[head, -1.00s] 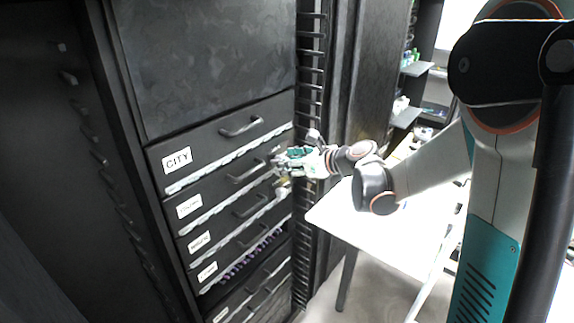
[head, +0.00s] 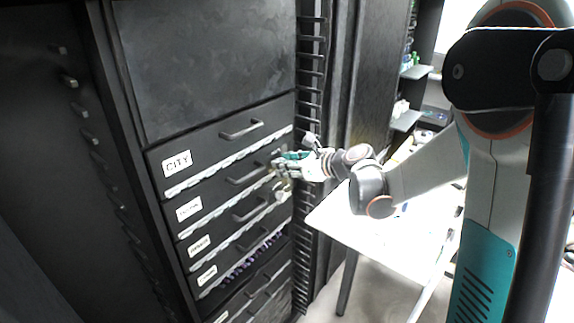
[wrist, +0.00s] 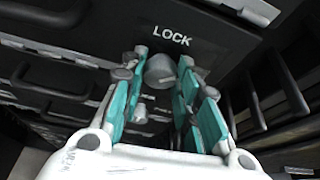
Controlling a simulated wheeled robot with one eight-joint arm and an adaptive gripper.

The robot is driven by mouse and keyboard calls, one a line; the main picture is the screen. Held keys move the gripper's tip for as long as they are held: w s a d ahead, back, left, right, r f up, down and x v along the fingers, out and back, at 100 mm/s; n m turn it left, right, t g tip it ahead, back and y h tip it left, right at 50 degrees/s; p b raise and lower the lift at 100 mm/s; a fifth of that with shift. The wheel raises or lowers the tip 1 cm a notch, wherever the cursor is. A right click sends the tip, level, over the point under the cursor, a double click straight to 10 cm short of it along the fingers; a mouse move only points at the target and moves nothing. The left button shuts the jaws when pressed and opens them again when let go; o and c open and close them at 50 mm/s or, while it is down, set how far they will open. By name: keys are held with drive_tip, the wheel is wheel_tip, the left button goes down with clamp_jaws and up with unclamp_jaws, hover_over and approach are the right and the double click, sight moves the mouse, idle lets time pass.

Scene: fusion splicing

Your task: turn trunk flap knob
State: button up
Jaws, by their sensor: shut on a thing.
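The knob (wrist: 160,70) is a grey round piece below the white word LOCK on a dark flap (wrist: 205,45) in the wrist view. My gripper (wrist: 162,82) has its teal fingers on either side of the knob, shut on it. The knob is too small and covered to make out there.
A CITY flap (head: 205,150) with a handle is above, and more labelled flaps with handles are below. A black ladder-like rail (head: 311,90) runs close to the right of the flaps. A white table (head: 375,235) stands to the right.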

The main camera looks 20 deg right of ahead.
drive_tip(key=shift+s+a+f+n+t+h+b, duration=0.1)
drive_tip(key=shift+n+t+h+b, duration=0.4)
drive_tip(key=shift+n, duration=0.65)
drive_tip(key=shift+s+a+f+n+t+h+b, duration=0.1)
drive_tip(key=shift+n+t+h+b, duration=0.45)
drive_tip(key=shift+n, duration=0.65)
drive_tip(key=shift+a+n+t+h+b, duration=0.1)
drive_tip(key=shift+n+t+h+b, duration=0.25)
drive_tip(key=shift+n+t, duration=0.55)
drive_tip(key=shift+n, duration=0.35)
drive_tip(key=o, duration=1.1)
drive_tip(key=shift+c, duration=0.2)
